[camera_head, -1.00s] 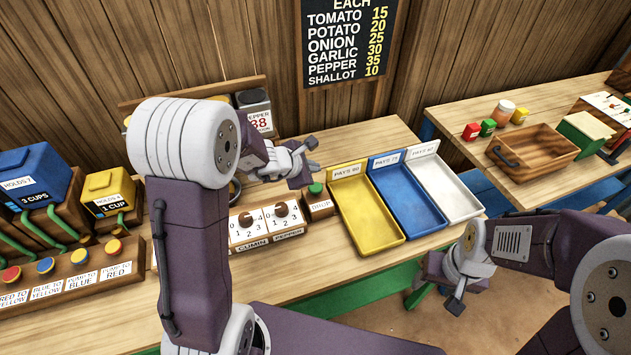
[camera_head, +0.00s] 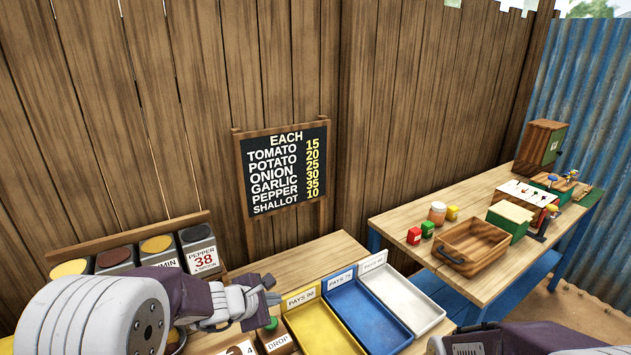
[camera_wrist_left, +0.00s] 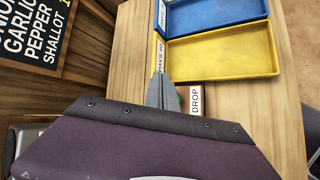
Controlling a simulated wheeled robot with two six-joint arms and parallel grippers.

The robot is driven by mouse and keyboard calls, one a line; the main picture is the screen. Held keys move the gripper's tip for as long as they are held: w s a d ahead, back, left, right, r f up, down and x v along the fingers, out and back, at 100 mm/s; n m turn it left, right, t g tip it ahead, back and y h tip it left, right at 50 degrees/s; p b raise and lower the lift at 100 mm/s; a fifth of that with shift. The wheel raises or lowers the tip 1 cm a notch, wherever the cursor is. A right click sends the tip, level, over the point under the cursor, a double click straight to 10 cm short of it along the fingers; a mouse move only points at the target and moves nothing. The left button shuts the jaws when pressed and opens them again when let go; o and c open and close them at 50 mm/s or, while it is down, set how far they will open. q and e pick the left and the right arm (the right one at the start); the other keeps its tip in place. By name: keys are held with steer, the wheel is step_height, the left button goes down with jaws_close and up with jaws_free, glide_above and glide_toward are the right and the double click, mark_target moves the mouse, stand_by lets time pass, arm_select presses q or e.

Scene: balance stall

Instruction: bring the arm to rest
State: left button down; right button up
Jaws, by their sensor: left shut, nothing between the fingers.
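My left gripper (camera_head: 270,290) is shut and empty in the head view. It hovers over the bench beside the DROP block (camera_head: 277,341) and its green button (camera_head: 271,324). In the left wrist view its closed fingers (camera_wrist_left: 160,92) point toward the trays, with the DROP label (camera_wrist_left: 196,101) just to their right. The grey and purple left arm fills the lower left of the head view. Part of my right arm (camera_head: 468,343) shows at the bottom right edge; the right gripper is out of frame.
The yellow tray (camera_head: 332,343), blue tray (camera_head: 385,330) and white tray (camera_head: 418,314) stand right of the gripper. Spice containers (camera_head: 199,248) stand behind the arm. A price board (camera_head: 284,172) leans at the wall. A second table (camera_head: 398,223) at right holds a wooden crate (camera_head: 468,255).

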arm_select(q)
steer(key=s+d+f+m+g, duration=0.1)
steer(key=s+d+m+g, duration=0.15)
steer(key=s+m, duration=0.5)
steer(key=s+a+f+m+g+y, duration=0.1)
steer(key=s+a+f+m+g, duration=0.1)
steer(key=s+m, duration=0.4)
steer(key=s+a+f+m+g+y, duration=0.2)
steer(key=s+a+f+m+g, duration=0.1)
steer(key=s+m, duration=0.4)
steer(key=shift+s+a+f+y, duration=0.3)
steer(key=shift+s+a+f, duration=0.4)
steer(key=shift+a, duration=0.55)
steer(key=shift+r, duration=0.1)
